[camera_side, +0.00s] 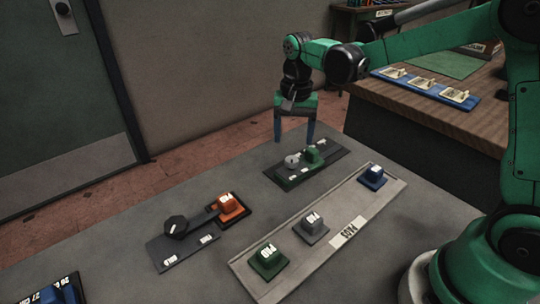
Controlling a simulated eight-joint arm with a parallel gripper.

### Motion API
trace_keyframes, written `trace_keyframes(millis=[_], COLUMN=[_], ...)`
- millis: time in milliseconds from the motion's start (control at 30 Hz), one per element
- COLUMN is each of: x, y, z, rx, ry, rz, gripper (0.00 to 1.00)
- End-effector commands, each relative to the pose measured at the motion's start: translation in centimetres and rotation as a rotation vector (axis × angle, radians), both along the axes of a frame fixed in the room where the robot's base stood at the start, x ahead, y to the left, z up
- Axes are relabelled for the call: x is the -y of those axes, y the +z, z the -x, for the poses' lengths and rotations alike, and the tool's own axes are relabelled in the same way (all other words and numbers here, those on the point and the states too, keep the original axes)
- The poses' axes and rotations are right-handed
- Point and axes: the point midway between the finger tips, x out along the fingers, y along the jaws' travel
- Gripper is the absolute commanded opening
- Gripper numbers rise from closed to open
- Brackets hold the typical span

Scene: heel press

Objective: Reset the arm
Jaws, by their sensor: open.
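My gripper (294,137) hangs with its fingers pointing down and spread apart at the back of the grey table (120,240). Nothing shows between the fingers. It is behind a dark plate (325,166) that carries a green block (313,155) and a grey round piece (292,161). I cannot tell exactly how high the fingertips are above the table. My green arm reaches in from the right.
A pale tray (295,261) holds green (268,260), grey (312,228) and blue (372,177) blocks. A dark plate (182,249) has a black knob (176,226) beside an orange block (229,203). A wooden bench (400,100) stands at right, a door (60,90) at left.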

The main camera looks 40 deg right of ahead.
Motion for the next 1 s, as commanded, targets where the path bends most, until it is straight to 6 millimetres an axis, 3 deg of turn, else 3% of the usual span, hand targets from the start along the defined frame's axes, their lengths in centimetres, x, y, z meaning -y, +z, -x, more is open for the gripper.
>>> trace_keyframes(millis=[267,533,800,1000], x=[-0.3,-1.1,-1.6,-1.8], y=[1.8,5.0,5.0,4.7], z=[1.3,6.0,9.6,10.3], rx=[0.076,0.33,0.532,0.585], ry=[0.097,0.429,0.698,0.772], rz=[0.007,0.08,0.202,0.247], gripper=[0.68,0.68,0.68,0.68])
